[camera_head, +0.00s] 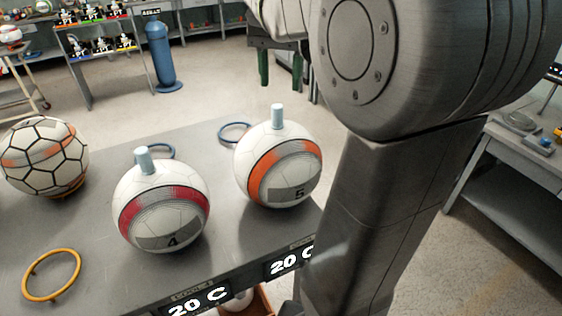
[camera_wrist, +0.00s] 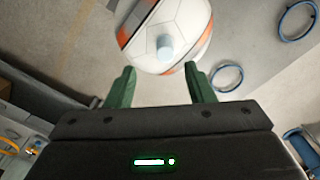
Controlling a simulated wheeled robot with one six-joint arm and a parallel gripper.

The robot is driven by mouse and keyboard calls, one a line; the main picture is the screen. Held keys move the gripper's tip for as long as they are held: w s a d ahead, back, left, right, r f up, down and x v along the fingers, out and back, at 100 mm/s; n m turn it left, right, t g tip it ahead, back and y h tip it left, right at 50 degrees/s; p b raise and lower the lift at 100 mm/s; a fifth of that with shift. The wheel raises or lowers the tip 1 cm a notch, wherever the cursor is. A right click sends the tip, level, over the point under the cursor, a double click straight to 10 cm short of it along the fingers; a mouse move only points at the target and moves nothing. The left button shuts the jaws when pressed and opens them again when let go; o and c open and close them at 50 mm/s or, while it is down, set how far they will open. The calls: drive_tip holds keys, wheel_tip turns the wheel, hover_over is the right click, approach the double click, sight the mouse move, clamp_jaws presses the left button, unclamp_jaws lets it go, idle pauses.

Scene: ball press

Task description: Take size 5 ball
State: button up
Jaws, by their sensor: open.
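The size 5 ball (camera_head: 278,165) is white with an orange and grey band and a "5" label. It sits at the right end of the grey table (camera_head: 90,265), with a pale blue plug (camera_head: 277,115) upright on top. In the wrist view the ball (camera_wrist: 178,25) and its plug (camera_wrist: 165,47) lie ahead of my gripper (camera_wrist: 159,70). The two green fingers are apart, with nothing between them. In the head view my gripper (camera_head: 281,86) appears above the ball, clear of it, partly behind my arm.
A size 4 ball (camera_head: 160,213) with a red band stands just left of the size 5 ball. A black-patterned ball (camera_head: 44,157) is farther left. Blue rings (camera_head: 235,132) and a yellow ring (camera_head: 52,275) lie on the table. Two "20 C" displays (camera_head: 290,261) line its front edge.

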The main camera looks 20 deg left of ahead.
sight(277, 106)
drive_tip(key=f, duration=0.9)
drive_tip(key=shift+a, duration=0.35)
drive_tip(key=shift+r, duration=0.1)
clamp_jaws()
